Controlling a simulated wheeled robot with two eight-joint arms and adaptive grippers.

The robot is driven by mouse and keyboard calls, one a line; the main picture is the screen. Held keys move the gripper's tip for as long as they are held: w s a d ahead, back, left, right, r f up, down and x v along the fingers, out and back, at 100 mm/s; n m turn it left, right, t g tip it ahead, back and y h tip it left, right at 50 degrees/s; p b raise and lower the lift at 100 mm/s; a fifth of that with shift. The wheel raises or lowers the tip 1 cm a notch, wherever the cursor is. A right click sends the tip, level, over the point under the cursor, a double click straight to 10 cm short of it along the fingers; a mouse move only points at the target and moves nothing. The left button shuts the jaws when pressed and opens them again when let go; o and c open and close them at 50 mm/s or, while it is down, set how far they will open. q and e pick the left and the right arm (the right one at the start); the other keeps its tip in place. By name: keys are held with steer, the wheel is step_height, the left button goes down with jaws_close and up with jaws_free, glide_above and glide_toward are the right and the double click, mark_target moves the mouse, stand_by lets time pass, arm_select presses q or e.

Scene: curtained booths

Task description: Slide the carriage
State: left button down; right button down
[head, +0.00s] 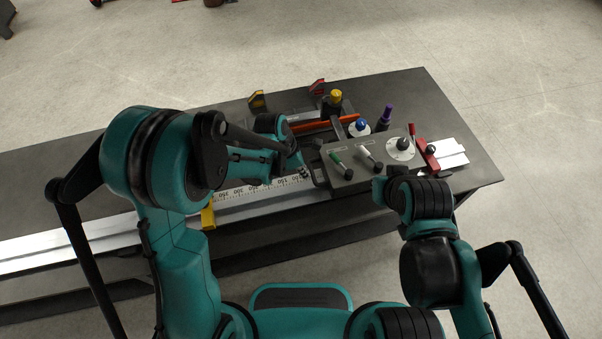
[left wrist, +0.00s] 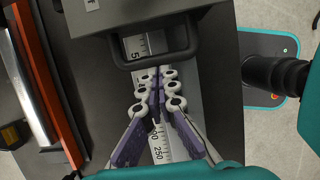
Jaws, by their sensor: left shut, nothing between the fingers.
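The carriage (head: 345,180) is a grey block with knobs on top, sitting on a pale rail (head: 255,207) with a printed scale. A black loop handle (left wrist: 160,56) sticks out from its left end; it also shows in the head view (head: 317,170). My left gripper (head: 305,173) is shut and empty beside the handle. In the left wrist view its closed fingertips (left wrist: 157,76) lie over the scale, just short of the handle bar; I cannot tell whether they touch it. My right arm reaches the carriage's right front side; its fingers are hidden.
A yellow stop (head: 208,216) stands on the rail at left, and a red clamp (head: 427,157) at the right end. Behind lie an orange bar (head: 312,127), a yellow-capped bottle (head: 335,97), a blue-topped bottle (head: 358,127) and a purple marker (head: 384,118). The table's left part is clear.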

arm_select(q)
steer(key=shift+w+d, duration=0.2)
steer(key=shift+d, duration=0.55)
stand_by(1.0)
steer(key=shift+a, duration=0.25)
stand_by(0.3)
steer(key=shift+s+a+b, duration=0.25)
steer(key=shift+a+b, duration=0.05)
steer(key=shift+a, duration=0.45)
steer(key=shift+r, duration=0.1)
step_height(320, 180, up, 7)
steer(key=p, duration=0.5)
stand_by(0.4)
